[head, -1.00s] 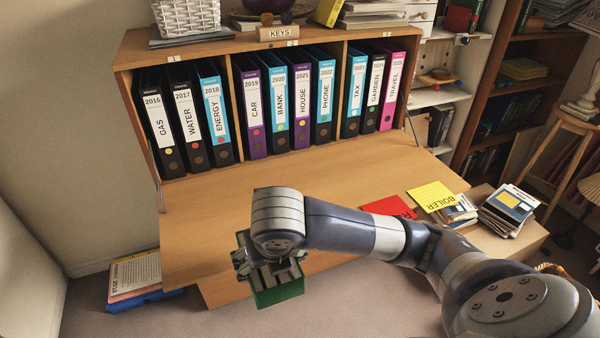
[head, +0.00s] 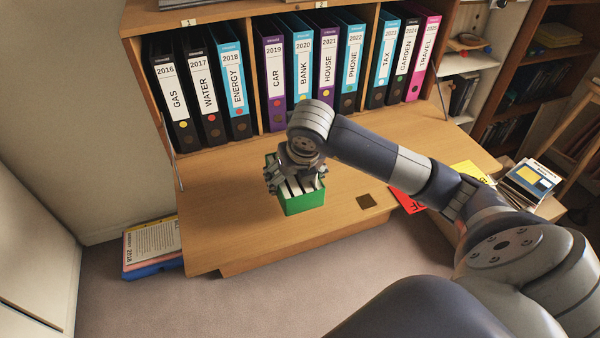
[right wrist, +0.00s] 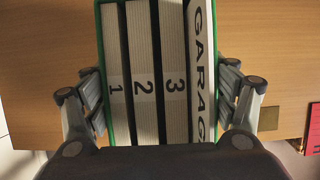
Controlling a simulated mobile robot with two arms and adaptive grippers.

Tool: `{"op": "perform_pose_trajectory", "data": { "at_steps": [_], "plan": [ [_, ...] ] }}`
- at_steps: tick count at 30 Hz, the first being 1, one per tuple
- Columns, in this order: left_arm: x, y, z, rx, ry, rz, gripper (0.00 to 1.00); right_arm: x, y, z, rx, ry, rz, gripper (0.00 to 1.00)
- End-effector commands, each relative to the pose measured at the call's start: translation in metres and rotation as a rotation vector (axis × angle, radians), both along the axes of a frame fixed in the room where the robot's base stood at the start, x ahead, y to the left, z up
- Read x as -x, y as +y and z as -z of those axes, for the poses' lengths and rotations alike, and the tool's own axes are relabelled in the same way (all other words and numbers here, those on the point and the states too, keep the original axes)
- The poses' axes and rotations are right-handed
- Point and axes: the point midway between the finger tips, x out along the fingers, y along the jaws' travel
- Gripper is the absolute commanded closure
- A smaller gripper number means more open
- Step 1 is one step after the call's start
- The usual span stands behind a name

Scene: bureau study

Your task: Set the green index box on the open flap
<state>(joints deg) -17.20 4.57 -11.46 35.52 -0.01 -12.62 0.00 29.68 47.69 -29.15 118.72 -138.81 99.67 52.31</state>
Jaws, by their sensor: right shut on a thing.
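The green index box (head: 306,203) is upright over the middle of the open flap (head: 225,212); I cannot tell whether its base touches the wood. It holds white cards or booklets, and the right wrist view shows dividers marked 1, 2, 3 and GARAGE in the box (right wrist: 104,20). My right gripper (head: 294,178) is shut on the box from above, and the right wrist view shows one finger on each side of it. The gripper hides the box's rear part in the head view. My left gripper is not in view.
A row of labelled binders (head: 275,80) stands in the bureau behind the flap. A dark square (head: 367,201) lies on the flap right of the box. A red folder (head: 407,200) and yellow folder (head: 470,171) are at the right. The flap's left part is clear.

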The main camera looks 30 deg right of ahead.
Motion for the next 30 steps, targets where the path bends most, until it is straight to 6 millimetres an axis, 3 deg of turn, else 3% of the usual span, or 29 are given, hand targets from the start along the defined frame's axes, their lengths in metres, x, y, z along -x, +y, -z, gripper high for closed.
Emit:
{"op": "perform_pose_trajectory", "data": {
  "at_steps": [3, 7, 11, 19, 29, 30],
  "plan": [
    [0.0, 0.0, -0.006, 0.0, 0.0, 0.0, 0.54, -0.015, -0.019, 0.0, 0.0, -0.002, 0.003, 0.64],
    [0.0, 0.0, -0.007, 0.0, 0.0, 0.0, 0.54, -0.022, -0.029, 0.001, -0.001, -0.003, 0.001, 0.64],
    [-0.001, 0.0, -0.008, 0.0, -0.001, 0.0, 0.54, -0.024, -0.031, 0.006, -0.001, -0.002, -0.002, 0.64],
    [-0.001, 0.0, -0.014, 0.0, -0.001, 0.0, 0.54, -0.023, -0.03, 0.037, -0.001, -0.002, -0.001, 0.64],
    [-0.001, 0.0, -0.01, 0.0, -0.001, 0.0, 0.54, -0.024, -0.03, 0.041, 0.0, -0.004, -0.002, 0.64],
    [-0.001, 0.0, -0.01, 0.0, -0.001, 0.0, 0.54, -0.023, -0.03, 0.042, 0.0, -0.001, -0.001, 0.17]
  ]
}}
